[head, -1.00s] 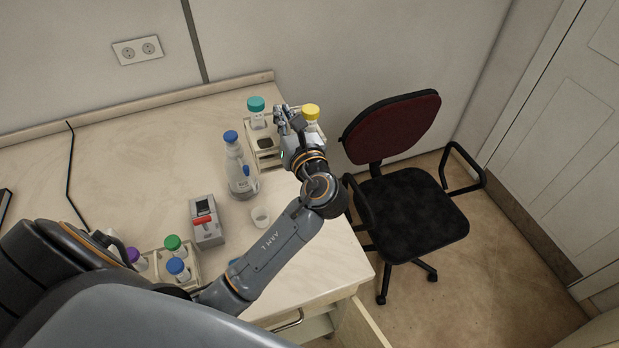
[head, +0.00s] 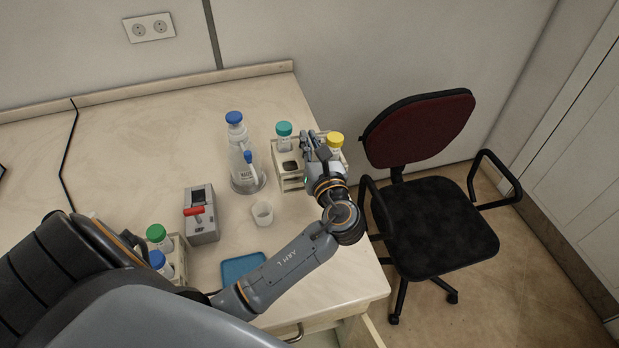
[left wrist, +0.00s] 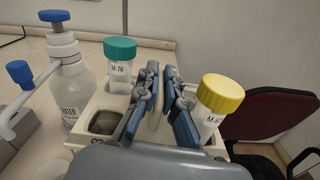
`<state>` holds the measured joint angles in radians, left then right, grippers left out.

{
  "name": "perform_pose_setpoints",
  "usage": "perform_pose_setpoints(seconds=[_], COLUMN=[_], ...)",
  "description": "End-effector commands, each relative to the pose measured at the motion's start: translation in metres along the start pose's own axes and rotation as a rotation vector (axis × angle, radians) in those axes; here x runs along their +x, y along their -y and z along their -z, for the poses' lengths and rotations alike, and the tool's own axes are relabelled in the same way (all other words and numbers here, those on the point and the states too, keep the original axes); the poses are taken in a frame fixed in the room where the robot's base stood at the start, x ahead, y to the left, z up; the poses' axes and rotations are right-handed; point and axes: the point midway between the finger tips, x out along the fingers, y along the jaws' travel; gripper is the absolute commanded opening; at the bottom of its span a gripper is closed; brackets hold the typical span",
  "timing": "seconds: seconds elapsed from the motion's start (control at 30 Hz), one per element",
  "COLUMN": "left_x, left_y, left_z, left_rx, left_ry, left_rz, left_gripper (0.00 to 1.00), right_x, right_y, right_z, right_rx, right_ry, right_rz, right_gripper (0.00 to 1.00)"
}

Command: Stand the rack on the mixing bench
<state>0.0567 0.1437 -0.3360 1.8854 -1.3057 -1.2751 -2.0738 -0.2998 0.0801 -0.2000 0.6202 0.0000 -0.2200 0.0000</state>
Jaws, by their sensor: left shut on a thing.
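The rack (head: 291,183) is a pale, cream-coloured holder near the right edge of the bench (head: 325,275). It carries a teal-capped bottle (head: 284,137) and a yellow-capped bottle (head: 335,145), with an empty hole in front of the teal one. My left gripper (head: 316,147) is shut on the rack between the two bottles. In the left wrist view its fingers (left wrist: 161,100) close on the rack's middle part, and the rack (left wrist: 97,125) looks upright. I cannot tell whether its base touches the bench. My right gripper is out of view.
A clear wash bottle (head: 245,170) stands close left of the rack. A white cup (head: 262,214), a grey device (head: 201,215), a blue pad (head: 243,268) and another rack (head: 180,262) are nearer. A chair (head: 430,215) stands beside the bench's right side. The back of the bench is clear.

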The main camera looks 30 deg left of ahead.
Motion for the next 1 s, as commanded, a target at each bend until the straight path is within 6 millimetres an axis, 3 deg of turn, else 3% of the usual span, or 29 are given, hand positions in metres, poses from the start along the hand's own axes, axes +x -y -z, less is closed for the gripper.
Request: perform_pose_setpoints(seconds=[0.1,0.5,0.77,0.8,0.9,1.0], left_x=[0.001,0.001,0.001,0.000,0.000,0.000], left_y=[0.003,0.011,0.012,0.013,0.013,0.013], left_z=[0.021,0.069,0.075,0.076,0.076,0.076], left_rx=[0.005,0.004,0.000,0.001,0.001,0.001], left_ry=[0.001,0.003,0.002,0.000,0.000,0.000], left_rz=[-0.001,-0.002,-0.001,0.000,0.000,0.000], left_gripper=[0.00,0.00,0.00,0.12,0.30,0.30], right_x=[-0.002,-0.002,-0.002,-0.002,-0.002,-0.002], right_y=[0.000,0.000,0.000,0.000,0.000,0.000], right_z=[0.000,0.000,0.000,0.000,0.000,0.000], right_rx=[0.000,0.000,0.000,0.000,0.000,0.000], right_ry=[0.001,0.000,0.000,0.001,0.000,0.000], right_rz=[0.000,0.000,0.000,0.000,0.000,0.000], right_gripper=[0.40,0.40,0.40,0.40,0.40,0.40])
